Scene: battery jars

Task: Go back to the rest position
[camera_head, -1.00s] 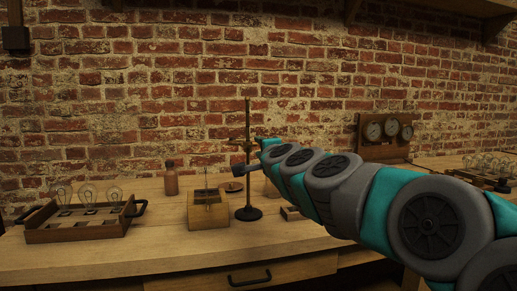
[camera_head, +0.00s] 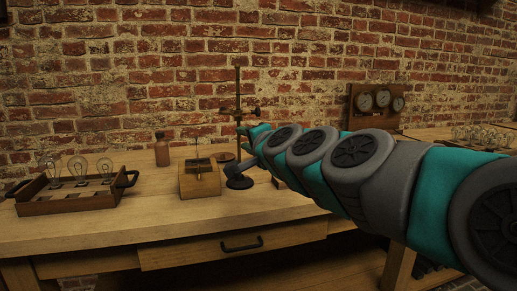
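My arm, teal and grey, reaches in from the right edge over the wooden bench (camera_head: 110,229). My gripper (camera_head: 236,165) is small and dark at the far end of the arm, in front of the stand. Its fingers are too small and partly hidden to tell open from shut. I see nothing clearly held in it.
A black-based stand (camera_head: 238,98) is right behind my gripper. A wooden box (camera_head: 199,184) with a thin rod, a brown bottle (camera_head: 162,151) and a tray of bulbs (camera_head: 60,206) stand to the left. A gauge panel (camera_head: 375,105) and more bulbs (camera_head: 482,136) are at right.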

